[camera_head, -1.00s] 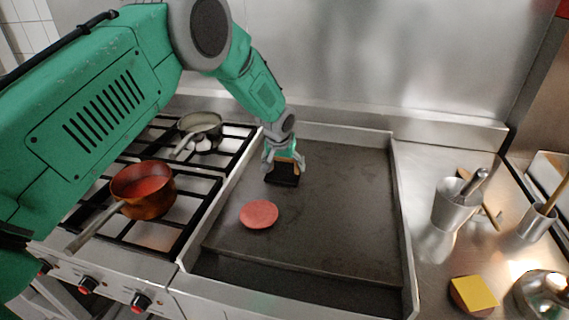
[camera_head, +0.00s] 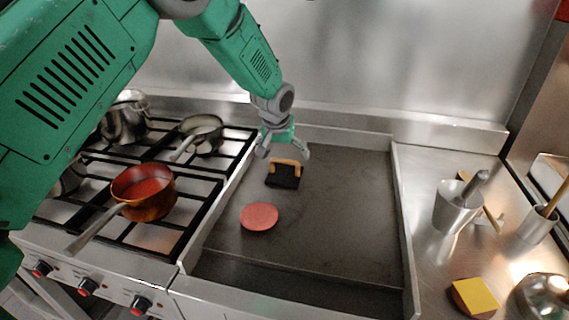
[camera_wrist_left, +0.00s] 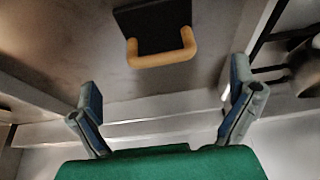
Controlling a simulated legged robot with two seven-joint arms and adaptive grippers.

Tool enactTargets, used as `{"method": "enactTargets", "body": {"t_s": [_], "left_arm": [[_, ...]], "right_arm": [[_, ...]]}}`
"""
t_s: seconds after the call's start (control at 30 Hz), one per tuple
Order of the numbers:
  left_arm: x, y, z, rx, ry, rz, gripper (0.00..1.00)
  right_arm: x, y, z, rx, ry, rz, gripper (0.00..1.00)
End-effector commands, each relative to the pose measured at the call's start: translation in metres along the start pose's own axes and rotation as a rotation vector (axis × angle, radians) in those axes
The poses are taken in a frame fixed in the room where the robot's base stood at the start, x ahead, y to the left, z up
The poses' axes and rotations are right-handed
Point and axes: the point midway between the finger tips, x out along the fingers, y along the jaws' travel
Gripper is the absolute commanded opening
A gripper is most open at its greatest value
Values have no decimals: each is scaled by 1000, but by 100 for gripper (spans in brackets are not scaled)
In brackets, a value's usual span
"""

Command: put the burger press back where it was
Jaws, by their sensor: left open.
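The burger press (camera_head: 284,177) is a black plate with a tan wooden handle. It rests on the back left part of the dark griddle, behind and to the right of a pink patty (camera_head: 259,216). My left gripper (camera_head: 282,153) is open and empty, just behind and above the press. In the left wrist view, the press (camera_wrist_left: 152,25) lies beyond the spread fingers (camera_wrist_left: 167,112), with its handle facing them and clear of both. My right gripper is in neither view.
The griddle (camera_head: 340,220) has raised metal edges and is otherwise clear. A stove on the left holds a copper pan (camera_head: 146,190) with red contents and other pots. On the right counter stand a metal container (camera_head: 456,207) and a cheese-topped patty (camera_head: 475,296).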

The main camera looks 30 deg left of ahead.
Motion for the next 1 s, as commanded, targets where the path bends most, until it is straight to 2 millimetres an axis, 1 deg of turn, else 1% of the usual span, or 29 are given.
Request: {"method": "enactTargets", "body": {"t_s": [0.03, 0.1, 0.2, 0.3, 0.43, 0.87, 0.93, 1.0], "left_arm": [[-11, 0, 0, 0, 2, 1, 100], [-23, 0, 0, 0, 1, 0, 100], [-35, 1, 0, 1, 0, 0, 100], [-42, 0, 0, 2, -1, 0, 100], [-45, 0, 0, 2, -1, 0, 100], [-45, 0, 0, 1, -1, 0, 100], [-49, 0, -1, 1, -1, 0, 100], [-58, 0, -5, 1, -1, 0, 100]], "right_arm": [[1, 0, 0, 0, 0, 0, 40], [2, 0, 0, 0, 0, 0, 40], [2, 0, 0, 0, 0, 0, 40], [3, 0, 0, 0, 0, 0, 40], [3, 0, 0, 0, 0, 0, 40], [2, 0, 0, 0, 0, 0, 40], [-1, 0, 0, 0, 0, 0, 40], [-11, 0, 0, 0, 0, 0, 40]]}}
